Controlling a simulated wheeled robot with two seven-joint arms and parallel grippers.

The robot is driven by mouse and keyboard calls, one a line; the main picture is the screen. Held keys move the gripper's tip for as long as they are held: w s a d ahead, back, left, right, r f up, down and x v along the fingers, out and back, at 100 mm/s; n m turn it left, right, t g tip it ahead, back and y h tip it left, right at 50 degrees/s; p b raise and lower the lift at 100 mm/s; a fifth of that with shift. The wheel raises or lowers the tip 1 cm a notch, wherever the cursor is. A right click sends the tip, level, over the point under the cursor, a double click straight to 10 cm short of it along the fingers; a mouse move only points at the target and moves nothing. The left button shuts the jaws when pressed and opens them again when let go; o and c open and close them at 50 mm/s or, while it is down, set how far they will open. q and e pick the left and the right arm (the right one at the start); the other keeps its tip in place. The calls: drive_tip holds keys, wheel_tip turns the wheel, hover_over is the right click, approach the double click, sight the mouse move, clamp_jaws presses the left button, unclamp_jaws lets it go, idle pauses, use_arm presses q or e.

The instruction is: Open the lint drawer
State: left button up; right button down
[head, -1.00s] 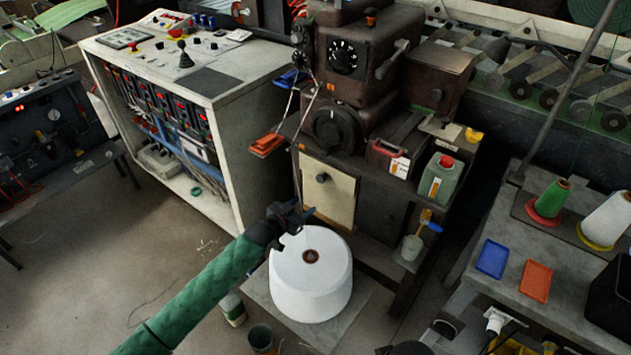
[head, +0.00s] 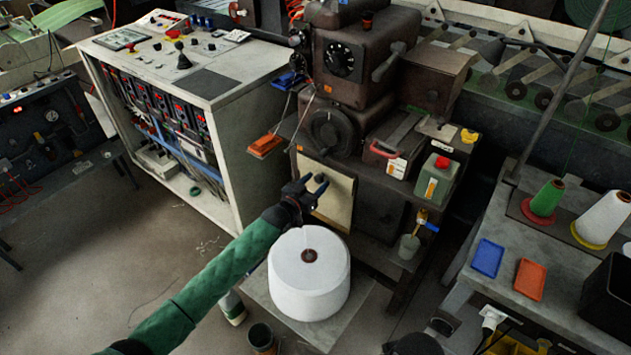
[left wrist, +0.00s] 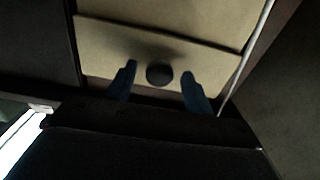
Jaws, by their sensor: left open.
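The lint drawer (head: 335,205) has a cream front panel, low on the front of the brown machine; it looks closed. It also shows in the left wrist view (left wrist: 215,65), where its round dark knob (left wrist: 159,74) sits between my finger tips, with a gap on each side. My left gripper (head: 316,184) is open at the knob, which shows at its tips in the head view. The wrist view shows the open fingers (left wrist: 158,80) too. I cannot tell whether they touch the knob. My right gripper is not in view.
A large white yarn cone (head: 310,285) stands on a low platform (head: 258,287) just below my left gripper. A white control cabinet (head: 233,150) stands to the left. A workbench (head: 470,290) with trays and cones is at the right. Floor at lower left is mostly clear.

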use_arm(q)
drive_tip(key=shift+w+d, duration=0.15)
drive_tip(key=shift+w, duration=0.1)
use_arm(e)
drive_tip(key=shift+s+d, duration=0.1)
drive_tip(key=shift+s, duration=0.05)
